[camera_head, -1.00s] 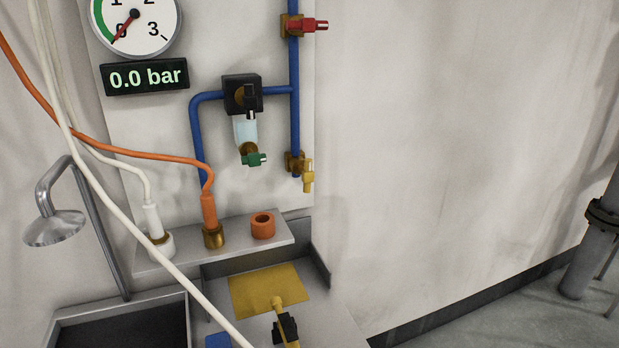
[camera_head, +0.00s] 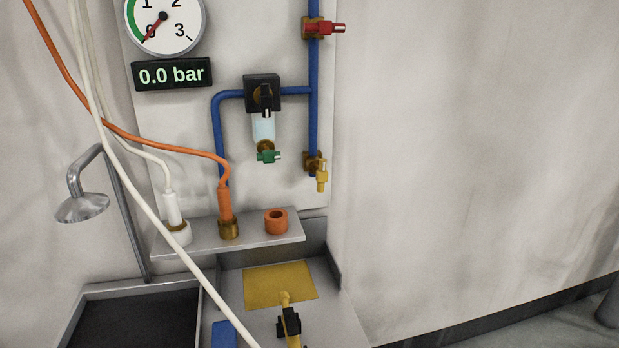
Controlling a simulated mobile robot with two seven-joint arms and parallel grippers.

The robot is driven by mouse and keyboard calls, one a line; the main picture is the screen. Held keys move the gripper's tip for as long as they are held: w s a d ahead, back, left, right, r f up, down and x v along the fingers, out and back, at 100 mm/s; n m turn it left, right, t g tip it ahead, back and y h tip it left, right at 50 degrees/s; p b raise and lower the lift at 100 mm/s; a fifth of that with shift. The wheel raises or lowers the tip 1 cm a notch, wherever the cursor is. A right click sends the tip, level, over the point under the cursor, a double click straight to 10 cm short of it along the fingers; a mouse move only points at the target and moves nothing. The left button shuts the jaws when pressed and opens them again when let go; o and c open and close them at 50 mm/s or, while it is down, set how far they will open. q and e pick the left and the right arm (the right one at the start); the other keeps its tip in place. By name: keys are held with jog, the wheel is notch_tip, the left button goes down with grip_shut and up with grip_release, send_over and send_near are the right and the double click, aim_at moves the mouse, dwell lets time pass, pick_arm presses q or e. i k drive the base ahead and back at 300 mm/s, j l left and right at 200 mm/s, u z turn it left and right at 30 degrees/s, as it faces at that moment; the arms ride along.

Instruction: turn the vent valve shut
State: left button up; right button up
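Several valves sit on the blue pipework (camera_head: 313,110) on the wall panel. No label shows which one is the vent valve. A red-handled valve (camera_head: 325,28) is at the top of the upright pipe, its handle level and pointing right. A yellow-handled valve (camera_head: 320,173) is at the pipe's lower end, its handle pointing down. A small green-handled valve (camera_head: 268,156) hangs under a clear bowl below a black block (camera_head: 262,93). The round gauge (camera_head: 163,22) has its needle near 0, and the display (camera_head: 172,75) reads 0.0 bar. Neither of my grippers is in view.
A grey shelf (camera_head: 260,239) holds a white plug, an orange plug and an orange ring (camera_head: 276,221). White and orange hoses cross the left side. A bench with a yellow plate (camera_head: 275,286), a dark basin (camera_head: 135,318) and a shower head (camera_head: 82,208) are below. The right wall is bare.

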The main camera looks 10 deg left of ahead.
aim_at(322, 175)
jog(key=l+u, duration=0.75)
jog(key=l, duration=0.25)
jog(key=l+u, duration=0.7)
jog(key=l, duration=0.25)
jog(key=i+l+u, duration=0.15)
jog(key=l+u, duration=0.65)
jog(key=l, duration=0.15)
